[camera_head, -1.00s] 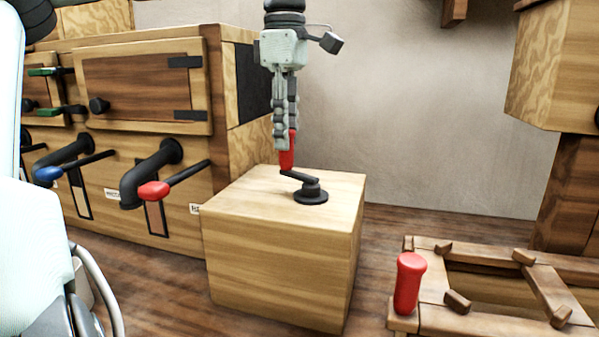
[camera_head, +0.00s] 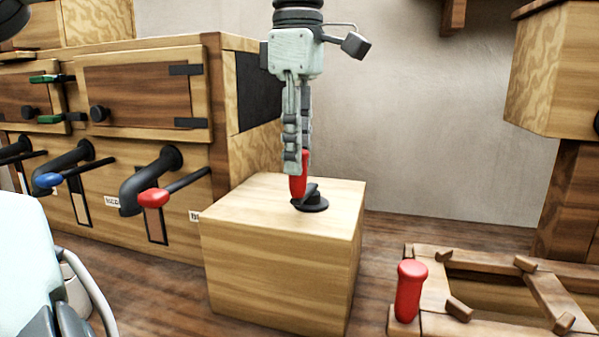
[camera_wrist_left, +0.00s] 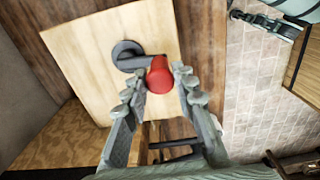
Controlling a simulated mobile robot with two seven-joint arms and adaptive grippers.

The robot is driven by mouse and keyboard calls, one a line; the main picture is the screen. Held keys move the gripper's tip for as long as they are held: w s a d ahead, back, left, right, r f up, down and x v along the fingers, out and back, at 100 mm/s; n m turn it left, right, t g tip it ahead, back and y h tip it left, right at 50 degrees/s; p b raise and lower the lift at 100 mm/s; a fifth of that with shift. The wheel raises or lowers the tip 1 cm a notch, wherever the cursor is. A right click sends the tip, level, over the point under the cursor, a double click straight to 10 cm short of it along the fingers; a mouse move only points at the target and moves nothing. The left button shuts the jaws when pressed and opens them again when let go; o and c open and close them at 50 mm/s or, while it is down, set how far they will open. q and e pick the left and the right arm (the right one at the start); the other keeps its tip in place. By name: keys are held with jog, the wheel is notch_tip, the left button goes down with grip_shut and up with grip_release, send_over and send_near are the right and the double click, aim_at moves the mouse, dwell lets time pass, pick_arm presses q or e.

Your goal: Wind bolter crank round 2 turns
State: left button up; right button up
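The bolter crank's black hub (camera_head: 312,204) sits on top of a pale wooden box (camera_head: 280,255). Its red upright handle (camera_head: 299,186) is just left of the hub in the head view. My left gripper (camera_head: 297,165) points down over the box with its fingers around the handle. In the left wrist view, the red handle (camera_wrist_left: 160,75) lies between the two fingertips (camera_wrist_left: 159,77), with the black hub and crank arm (camera_wrist_left: 128,57) beyond it. The fingers look closed in on the handle, with little gap at either side. My right gripper is not in view.
A wooden cabinet (camera_head: 140,95) with black pipes and a red-tipped lever (camera_head: 154,197) stands left of the box. A wooden frame (camera_head: 430,255) with a red upright peg (camera_head: 411,290) is at front right. Bare floor (camera_head: 375,245) lies between box and frame.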

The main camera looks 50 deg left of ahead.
pick_arm(q)
jog(key=o, duration=0.5)
jog(key=shift+a, duration=0.1)
jog(key=shift+r, duration=0.15)
notch_tip(320, 180, up, 2)
jog(key=shift+r+p, duration=0.2)
jog(key=shift+p, duration=0.5)
jog(key=shift+r, duration=3.15)
